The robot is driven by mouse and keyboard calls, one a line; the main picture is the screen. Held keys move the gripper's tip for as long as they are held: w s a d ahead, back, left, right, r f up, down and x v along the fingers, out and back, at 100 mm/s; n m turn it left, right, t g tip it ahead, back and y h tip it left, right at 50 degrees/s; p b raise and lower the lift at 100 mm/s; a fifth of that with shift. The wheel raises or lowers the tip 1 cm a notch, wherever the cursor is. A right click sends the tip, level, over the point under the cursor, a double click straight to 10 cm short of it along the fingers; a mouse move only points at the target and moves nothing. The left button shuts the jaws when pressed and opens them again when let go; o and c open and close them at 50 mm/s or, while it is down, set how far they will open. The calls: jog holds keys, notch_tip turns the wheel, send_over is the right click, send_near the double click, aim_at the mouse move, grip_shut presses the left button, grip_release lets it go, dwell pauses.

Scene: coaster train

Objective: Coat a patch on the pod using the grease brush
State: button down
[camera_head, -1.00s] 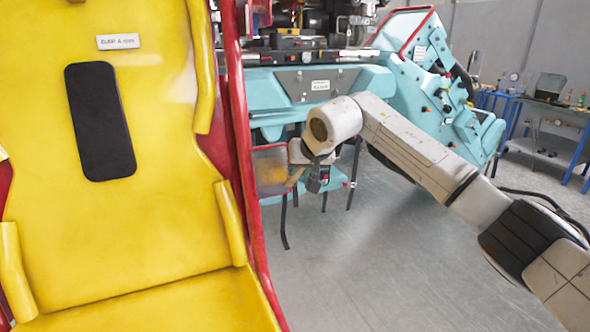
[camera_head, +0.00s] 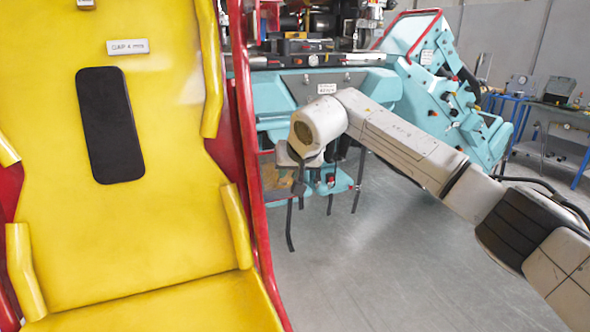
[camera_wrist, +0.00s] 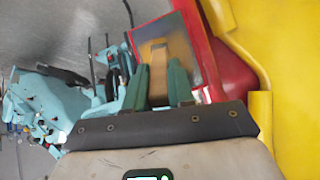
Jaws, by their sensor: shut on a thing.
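The yellow seat shell (camera_head: 170,215) with red sides, which looks like the pod, fills the left of the head view; its yellow edge shows at right in the wrist view (camera_wrist: 292,90). My gripper (camera_wrist: 159,64) has dark green fingers shut on a tan wooden block-like piece, which looks like the grease brush (camera_wrist: 154,50). The brush points away from the wrist camera, and its bristles cannot be made out. It lies over a red-framed panel (camera_wrist: 202,58) in the wrist view; contact cannot be told. In the head view my gripper is small and mostly hidden beside the red side.
A red upright edge (camera_head: 247,150) stands close left of my wrist. A blue workbench (camera_head: 560,125) is far right. Grey floor (camera_head: 370,260) is open below my arm.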

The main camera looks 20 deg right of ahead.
jog(key=shift+a+r+p, duration=0.6)
jog(key=shift+a+r, duration=0.2)
jog(key=shift+a, duration=1.3)
jog(key=shift+d+r+p, duration=0.75)
jog(key=shift+d+p, duration=0.35)
jog(key=shift+d, duration=3.05)
jog(key=shift+w+a+r, duration=0.55)
jog(key=shift+a+r, duration=0.25)
jog(key=shift+a, duration=3.35)
jog(key=d+p, duration=0.2)
jog(key=d, duration=0.6)
jog(key=shift+d, duration=0.15)
jog(key=shift+s, duration=0.1)
